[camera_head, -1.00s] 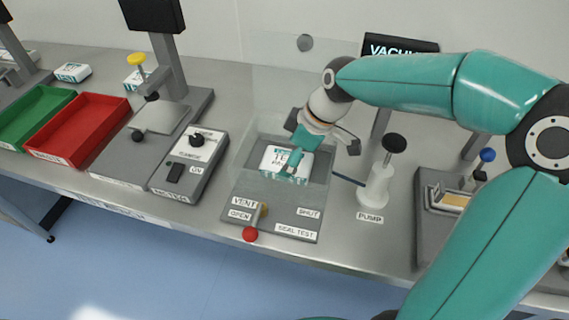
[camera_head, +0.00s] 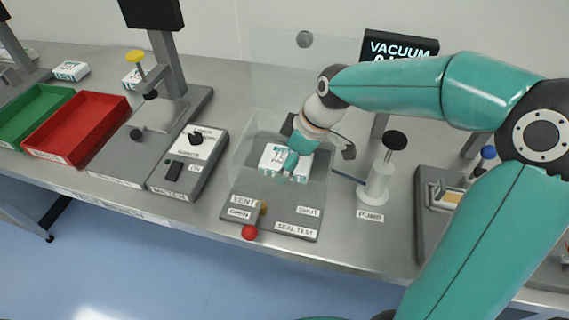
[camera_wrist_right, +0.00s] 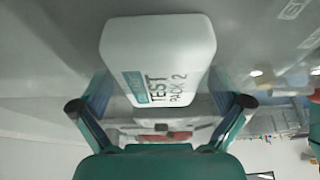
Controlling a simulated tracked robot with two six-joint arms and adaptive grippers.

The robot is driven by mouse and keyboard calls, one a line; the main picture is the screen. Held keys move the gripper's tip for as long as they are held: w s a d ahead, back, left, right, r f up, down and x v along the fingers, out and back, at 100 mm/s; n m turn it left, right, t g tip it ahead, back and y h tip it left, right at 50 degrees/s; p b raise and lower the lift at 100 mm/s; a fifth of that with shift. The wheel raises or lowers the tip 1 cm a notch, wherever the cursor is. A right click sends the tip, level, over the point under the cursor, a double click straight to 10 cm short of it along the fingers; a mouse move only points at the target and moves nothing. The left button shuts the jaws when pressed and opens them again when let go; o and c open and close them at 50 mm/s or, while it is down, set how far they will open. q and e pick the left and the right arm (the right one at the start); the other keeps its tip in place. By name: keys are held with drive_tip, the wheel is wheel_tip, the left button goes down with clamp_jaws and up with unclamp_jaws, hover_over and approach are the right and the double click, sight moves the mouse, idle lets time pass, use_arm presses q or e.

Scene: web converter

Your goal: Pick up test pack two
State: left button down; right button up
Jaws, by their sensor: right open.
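Test pack two is a white box with a teal label (camera_head: 270,158). It sits on the grey seal test plate (camera_head: 255,188), inside the clear chamber. In the right wrist view the pack (camera_wrist_right: 165,50) faces me, with "TEST PACK 2" readable. My right gripper (camera_head: 288,172) reaches down from the right over the pack and covers part of it. In the right wrist view the open fingers (camera_wrist_right: 160,108) stand to both sides of the pack's lower end. I cannot tell whether they touch it. My left gripper does not show.
The vent handle with a red knob (camera_head: 250,232) is at the front of the seal test station. A white pump (camera_head: 377,185) stands to its right. A red tray (camera_head: 75,130) and a green tray (camera_head: 35,118) lie at the left. The vacuum display (camera_head: 400,47) is behind my arm.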

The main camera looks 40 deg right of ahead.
drive_tip(key=shift+c, duration=0.2)
drive_tip(key=c, duration=1.2)
drive_tip(key=shift+o, duration=0.2)
